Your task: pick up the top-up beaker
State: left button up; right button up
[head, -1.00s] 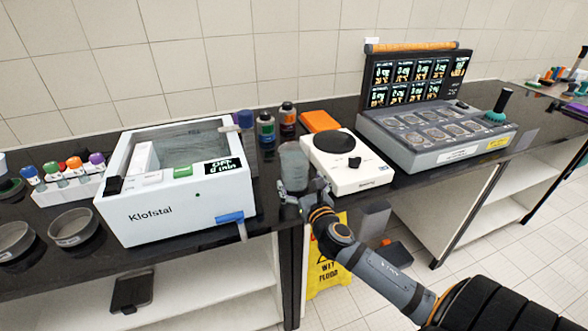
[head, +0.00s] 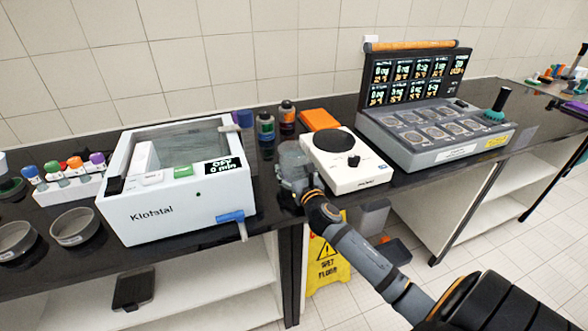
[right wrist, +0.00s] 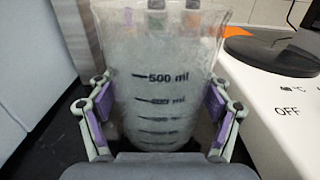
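The top-up beaker (head: 291,157) is a clear, upright vessel on the dark bench, between the white water-bath box and the white hotplate. In the right wrist view the beaker (right wrist: 160,95) fills the middle and shows black graduations with "500 ml" near the top. My right gripper (head: 297,183) is at the beaker from the front. In its wrist view the purple-padded fingers (right wrist: 158,112) stand open, one on each side of the beaker, very close to its wall. Whether the pads touch the glass is hard to tell. My left gripper is not in view.
The hotplate (head: 350,173) stands close on the right and the Klofstal box (head: 170,210) on the left. Two small bottles (head: 266,127) and an orange item (head: 319,119) are behind. A yellow wet-floor sign (head: 326,262) stands below the bench edge.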

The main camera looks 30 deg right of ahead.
aim_at(294, 148)
jog(key=c, duration=1)
jog(key=shift+c, duration=0.2)
jog(key=shift+r, duration=0.1)
jog(key=shift+r+p, duration=0.9)
jog(key=shift+r, duration=4)
